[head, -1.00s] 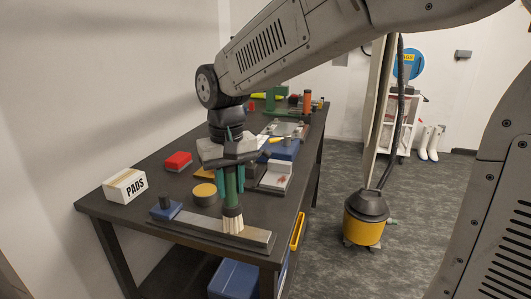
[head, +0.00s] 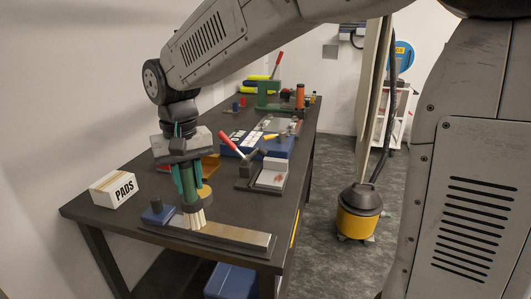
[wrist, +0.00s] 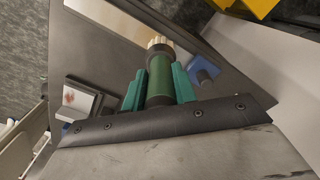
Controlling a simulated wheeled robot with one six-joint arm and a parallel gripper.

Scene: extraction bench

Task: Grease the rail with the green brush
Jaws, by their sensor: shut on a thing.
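My gripper (head: 187,178) is shut on the green brush (wrist: 160,78), its teal fingers on both sides of the green handle. The brush points down, and its pale bristles (head: 195,219) are at the left part of the rail (head: 232,236), near the blue block. The rail is a flat bar with a pale metal top, lying along the bench's front edge. A blue block (head: 158,212) sits at its left end. In the wrist view, the bristles (wrist: 158,42) show over the rail (wrist: 125,22); I cannot tell whether they touch it.
A white PADS box (head: 114,189) stands left of my gripper. A round tin (head: 205,195) is partly hidden behind the brush. A red-handled clamp (head: 235,149) and blue case (head: 262,145) stand farther back. A yellow vacuum (head: 358,213) is on the floor to the right.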

